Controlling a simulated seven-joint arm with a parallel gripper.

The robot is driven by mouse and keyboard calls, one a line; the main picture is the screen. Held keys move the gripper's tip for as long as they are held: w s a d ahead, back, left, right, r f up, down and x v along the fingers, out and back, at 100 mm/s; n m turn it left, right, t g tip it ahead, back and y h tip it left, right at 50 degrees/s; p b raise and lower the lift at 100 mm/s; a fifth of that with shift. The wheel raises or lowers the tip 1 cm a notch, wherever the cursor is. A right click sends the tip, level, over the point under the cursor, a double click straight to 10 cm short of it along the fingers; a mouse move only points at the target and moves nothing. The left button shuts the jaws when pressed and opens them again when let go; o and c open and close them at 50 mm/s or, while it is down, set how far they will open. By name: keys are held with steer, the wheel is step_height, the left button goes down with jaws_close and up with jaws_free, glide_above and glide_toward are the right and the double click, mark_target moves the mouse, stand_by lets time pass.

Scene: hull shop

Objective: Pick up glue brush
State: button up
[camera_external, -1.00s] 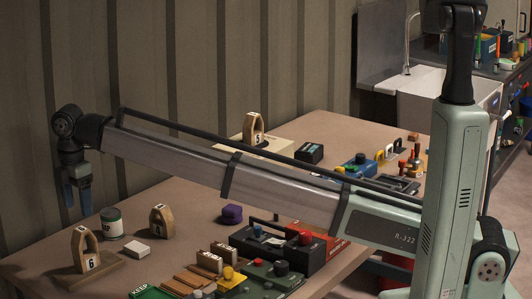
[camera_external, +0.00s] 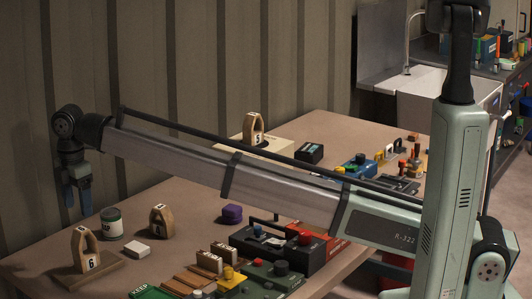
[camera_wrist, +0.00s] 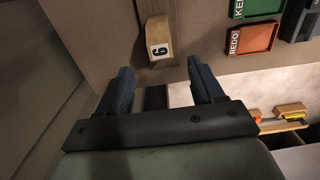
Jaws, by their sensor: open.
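I cannot pick out a glue brush with certainty in either view. My gripper (camera_external: 77,200) hangs above the far left of the workbench in the external view, fingers pointing down. In the wrist view my gripper (camera_wrist: 159,66) has its two blue fingers apart with nothing held between them. The wooden block marked 6 (camera_wrist: 158,38) lies just beyond the fingertips in that view. It also shows in the external view (camera_external: 87,250), on a flat wooden base at the bench's near left.
A lidded can (camera_external: 111,223), another numbered wooden block (camera_external: 161,220) and a white block (camera_external: 137,247) stand nearby. Toolboxes (camera_external: 290,240) crowd the near middle. A green tray (camera_wrist: 255,8) and an orange REDO tray (camera_wrist: 252,38) show in the wrist view. The bench (camera_external: 180,197) is bare at back left.

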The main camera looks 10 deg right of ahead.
steer(key=c, duration=0.3)
